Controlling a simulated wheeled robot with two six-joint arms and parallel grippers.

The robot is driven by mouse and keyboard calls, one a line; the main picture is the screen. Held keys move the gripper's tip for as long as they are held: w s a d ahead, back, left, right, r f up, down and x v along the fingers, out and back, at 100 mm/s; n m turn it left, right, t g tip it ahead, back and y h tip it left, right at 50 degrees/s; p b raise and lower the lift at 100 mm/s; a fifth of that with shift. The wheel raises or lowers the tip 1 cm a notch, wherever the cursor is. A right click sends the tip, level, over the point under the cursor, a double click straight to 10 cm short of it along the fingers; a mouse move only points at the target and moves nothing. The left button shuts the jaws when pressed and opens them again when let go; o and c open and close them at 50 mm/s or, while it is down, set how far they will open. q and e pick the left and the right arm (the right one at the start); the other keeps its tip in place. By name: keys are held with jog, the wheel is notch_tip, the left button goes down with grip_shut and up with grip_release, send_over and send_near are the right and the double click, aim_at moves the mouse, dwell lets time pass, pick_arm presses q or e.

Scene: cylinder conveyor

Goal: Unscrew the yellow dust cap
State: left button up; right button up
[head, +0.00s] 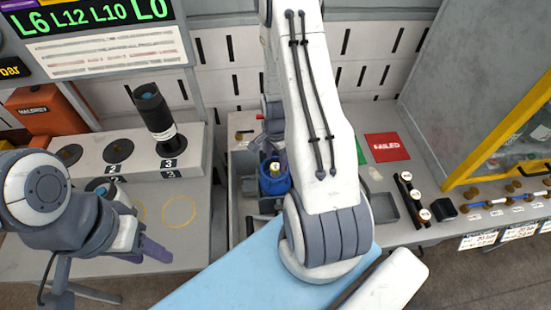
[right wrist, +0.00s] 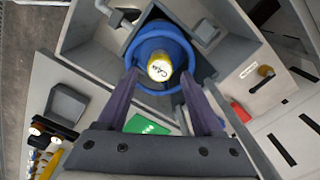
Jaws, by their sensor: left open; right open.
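The yellow dust cap (right wrist: 158,72), with a white label reading CAP, sits on the blue cylinder (right wrist: 172,49) in a grey fixture (right wrist: 98,48). In the head view the cap (head: 275,168) and blue cylinder (head: 275,186) are small, beside my right arm. My right gripper (right wrist: 158,78) is open, its two purple fingers either side of the cap in the picture; contact cannot be told. In the head view my right arm hides much of the fixture's right side. My left gripper (head: 147,228) is open at the left, away from the cap, with nothing seen between its fingers.
A black cylinder (head: 153,110) stands on the numbered rack (head: 190,150) at the left. A red FAILED mat (head: 387,147) and a grey tray (head: 380,208) lie right of my right arm. A yellow-framed case (head: 503,131) stands at the far right.

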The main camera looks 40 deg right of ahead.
aim_at(275, 169)
jog(key=m, duration=0.4)
jog(key=shift+f+b, duration=1.05)
jog(key=shift+f, duration=0.25)
jog(key=shift+r, duration=0.1)
